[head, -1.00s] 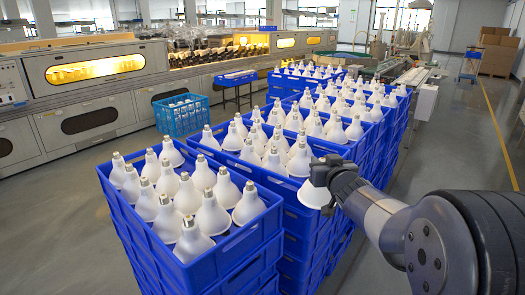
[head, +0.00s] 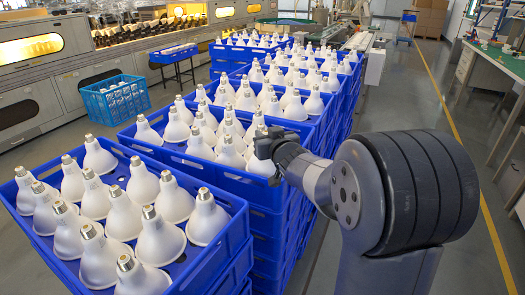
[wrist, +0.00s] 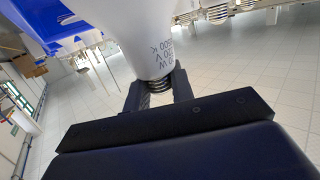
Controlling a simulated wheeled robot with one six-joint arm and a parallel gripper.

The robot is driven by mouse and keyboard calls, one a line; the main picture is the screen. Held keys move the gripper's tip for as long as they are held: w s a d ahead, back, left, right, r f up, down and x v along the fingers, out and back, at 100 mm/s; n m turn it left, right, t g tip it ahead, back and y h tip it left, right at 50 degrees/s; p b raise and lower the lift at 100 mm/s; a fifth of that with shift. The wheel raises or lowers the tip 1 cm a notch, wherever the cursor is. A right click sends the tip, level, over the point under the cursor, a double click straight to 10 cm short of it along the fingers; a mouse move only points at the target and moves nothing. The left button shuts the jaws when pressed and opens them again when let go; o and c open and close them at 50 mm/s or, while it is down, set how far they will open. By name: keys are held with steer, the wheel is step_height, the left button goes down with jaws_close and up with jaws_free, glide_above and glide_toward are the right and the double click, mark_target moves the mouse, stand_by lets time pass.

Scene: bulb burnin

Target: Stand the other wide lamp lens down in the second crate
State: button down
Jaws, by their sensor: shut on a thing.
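My gripper (head: 272,150) is shut on the metal screw base of a wide white lamp (head: 261,166). In the wrist view the fingers (wrist: 158,88) close around the threaded base, and the printed white body (wrist: 145,35) flares away from them. In the head view the lamp hangs lens down at the near right corner of the second crate (head: 268,197), a blue one with several wide lamps standing lens down, bases up. I cannot tell whether the held lamp's lens touches the crate or neighbouring lamps; its lower part is partly hidden.
A nearer blue crate (head: 218,262) full of similar lamps stands at the front left. More filled crates (head: 345,83) stand behind. A blue basket (head: 115,99) sits on the floor at left, by the oven line. The aisle floor (head: 415,110) at right is open.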

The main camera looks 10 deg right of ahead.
steer(key=shift+f+b, duration=0.5)
steer(key=shift+f, duration=1.35)
steer(key=shift+f, duration=0.15)
steer(key=c, duration=1.2)
jaws_free()
steer(key=shift+c, duration=0.2)
steer(key=shift+s+r, duration=0.1)
steer(key=shift+r, duration=0.1)
steer(key=s+d+r+p, duration=0.1)
steer(key=s, duration=1)
steer(key=shift+s+d+r+p, duration=0.3)
steer(key=shift+d+p, duration=0.05)
